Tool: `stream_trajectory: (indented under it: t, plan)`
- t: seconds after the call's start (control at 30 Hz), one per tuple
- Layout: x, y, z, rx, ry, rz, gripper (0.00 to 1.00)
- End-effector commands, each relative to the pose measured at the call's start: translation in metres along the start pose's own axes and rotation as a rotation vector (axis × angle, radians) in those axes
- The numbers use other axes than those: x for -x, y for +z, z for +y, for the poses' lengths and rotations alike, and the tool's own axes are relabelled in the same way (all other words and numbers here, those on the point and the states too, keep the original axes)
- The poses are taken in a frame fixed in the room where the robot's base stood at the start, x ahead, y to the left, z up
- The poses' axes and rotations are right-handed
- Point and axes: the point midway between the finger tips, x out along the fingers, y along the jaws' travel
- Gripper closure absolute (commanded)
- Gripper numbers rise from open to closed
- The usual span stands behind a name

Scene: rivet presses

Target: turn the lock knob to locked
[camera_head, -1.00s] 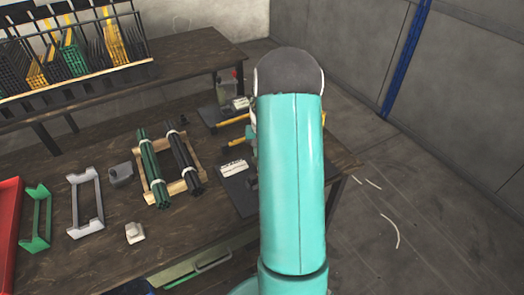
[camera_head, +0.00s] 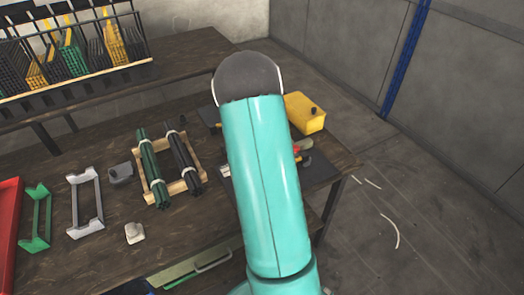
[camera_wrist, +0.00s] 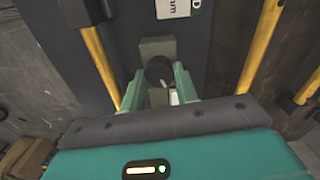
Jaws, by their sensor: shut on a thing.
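In the wrist view a round dark lock knob (camera_wrist: 159,70) sits on an olive block (camera_wrist: 157,46) against a dark plate. My gripper (camera_wrist: 160,80) has its two green fingers on either side of the knob and is shut on it. A small pale mark (camera_wrist: 174,97) shows between the fingers, just below the knob. The knob's exact turn is hard to read. In the head view my arm covers the gripper and the knob.
Yellow posts stand left (camera_wrist: 102,65) and right (camera_wrist: 260,45) of my gripper. A white label (camera_wrist: 173,8) is above the block. In the head view a yellow box (camera_head: 305,113) stands right of my arm, and a rack of green and black rods (camera_head: 170,165) lies left.

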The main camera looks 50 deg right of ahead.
Motion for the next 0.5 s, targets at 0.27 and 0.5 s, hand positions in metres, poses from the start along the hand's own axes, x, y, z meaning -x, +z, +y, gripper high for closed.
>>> stream_trajectory:
  t: [0.27,0.5]
  plan:
    - [-0.0001,0.0002,0.0001,-0.222,0.0,0.001,0.93]
    - [0.0001,0.0001,0.0001,-0.344,-0.001,0.001,0.93]
